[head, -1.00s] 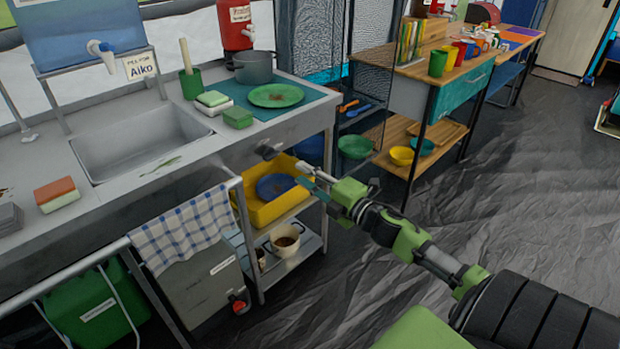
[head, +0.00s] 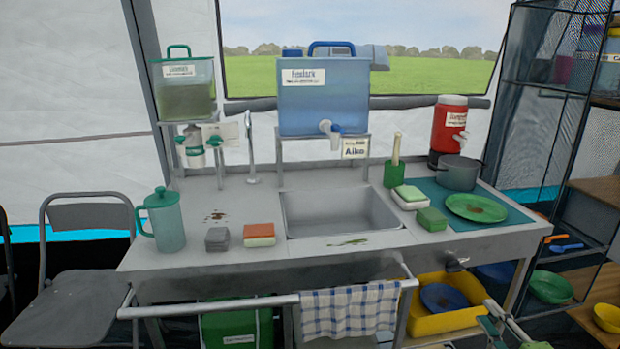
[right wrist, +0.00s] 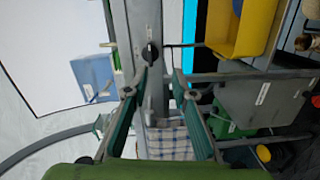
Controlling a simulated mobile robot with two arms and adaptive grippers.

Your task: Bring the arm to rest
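My right gripper (head: 492,318) shows only in part at the bottom right edge of the head view, in front of the yellow tub (head: 438,322) below the counter. In the right wrist view my right gripper (right wrist: 162,82) has its two teal fingers apart with nothing held between them. The counter edge and a checked cloth show beyond the fingers, and no contact is visible. My left gripper is in neither view now.
The metal sink counter (head: 220,258) spans the middle, with a front rail and checked towel (head: 348,311). A green plate (head: 476,207) lies on its right. A folding chair (head: 80,300) stands left. A mesh shelf (head: 560,110) stands right.

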